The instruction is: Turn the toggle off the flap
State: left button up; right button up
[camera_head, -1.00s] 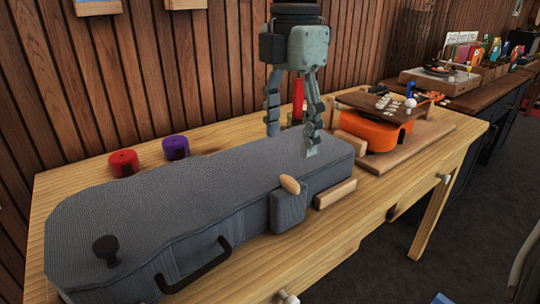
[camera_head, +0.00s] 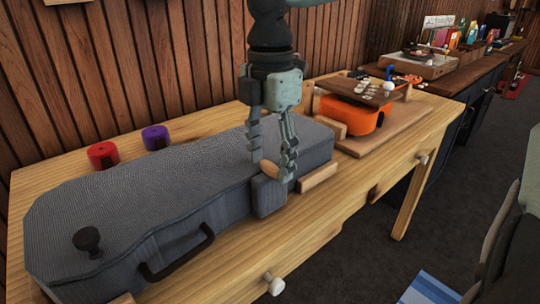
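The grey ukulele case (camera_head: 150,195) lies shut on the wooden table, its dark handle (camera_head: 178,258) on the front side. The grey flap (camera_head: 268,197) hangs over the case's front edge. The small light-wood toggle (camera_head: 270,170) sits at the top of the flap, partly hidden by my fingers. My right gripper (camera_head: 272,166) comes down from above with its fingers apart, one to each side of the toggle. I cannot tell whether they touch it. My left gripper is not in view.
A dark knob (camera_head: 87,240) stands on the case's near left end. Red (camera_head: 102,155) and purple (camera_head: 155,137) round items sit behind it. A wooden block (camera_head: 318,177) lies right of the flap. An orange ukulele body (camera_head: 350,117) rests on a board farther right.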

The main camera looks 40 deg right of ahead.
jog(key=c, duration=0.8)
jog(key=shift+c, duration=0.2)
jog(key=shift+m, duration=0.3)
jog(key=m, duration=0.3)
jog(key=shift+m, duration=0.4)
jog(key=m, duration=0.4)
jog(key=shift+m, duration=0.3)
jog(key=m, duration=0.4)
jog(key=shift+m, duration=2.6)
